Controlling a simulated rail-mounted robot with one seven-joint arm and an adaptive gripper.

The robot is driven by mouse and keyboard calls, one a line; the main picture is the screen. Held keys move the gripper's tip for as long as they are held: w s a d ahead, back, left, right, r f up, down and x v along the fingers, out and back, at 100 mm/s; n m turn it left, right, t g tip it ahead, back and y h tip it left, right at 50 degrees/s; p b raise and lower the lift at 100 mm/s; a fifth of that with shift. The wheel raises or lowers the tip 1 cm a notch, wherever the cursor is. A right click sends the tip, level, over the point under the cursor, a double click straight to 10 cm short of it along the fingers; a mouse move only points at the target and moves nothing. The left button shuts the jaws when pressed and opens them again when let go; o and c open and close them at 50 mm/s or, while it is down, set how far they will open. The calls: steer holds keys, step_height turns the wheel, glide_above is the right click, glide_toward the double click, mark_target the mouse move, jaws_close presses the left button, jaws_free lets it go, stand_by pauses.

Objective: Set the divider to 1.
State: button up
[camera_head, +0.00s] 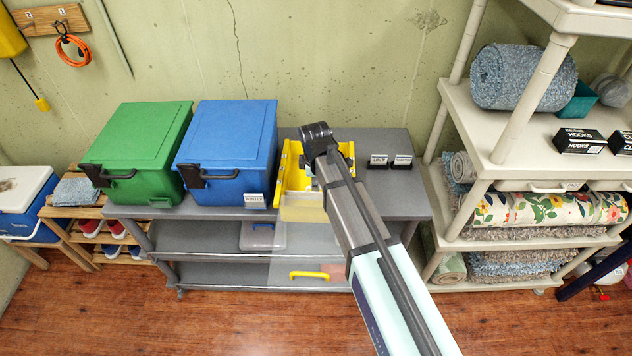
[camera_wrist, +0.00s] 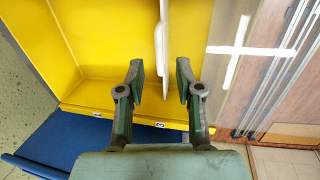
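The yellow tray (camera_head: 284,172) sits on the grey bench, partly hidden by my arm. In the wrist view the yellow tray (camera_wrist: 105,55) shows its inside and a rim with small dark-on-white number labels. One label (camera_wrist: 160,125) looks like a 3; another label (camera_wrist: 97,110) is too small to read surely. A thin white divider (camera_wrist: 162,48) stands in the tray. My gripper (camera_wrist: 163,85) is open, with one finger on each side of the divider's near end and gaps showing. In the head view the fingertips are hidden behind my arm.
A blue bin (camera_head: 228,145) stands close to the tray's left, with a green bin (camera_head: 140,150) beyond. Two small black-and-white signs (camera_head: 378,162) stand to the right. A tall cream shelf (camera_head: 505,165) is farther right. A clear panel (camera_head: 303,208) fronts the tray.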

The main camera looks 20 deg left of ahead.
steer(key=shift+w+f, duration=0.25)
steer(key=shift+f, duration=1.05)
jaws_close()
steer(key=w+a, duration=0.1)
steer(key=w, duration=0.3)
steer(key=w+a+b, duration=0.1)
steer(key=w, duration=0.3)
steer(key=w+a, duration=0.1)
steer(key=w, duration=0.3)
steer(key=shift+a, duration=0.2)
jaws_free()
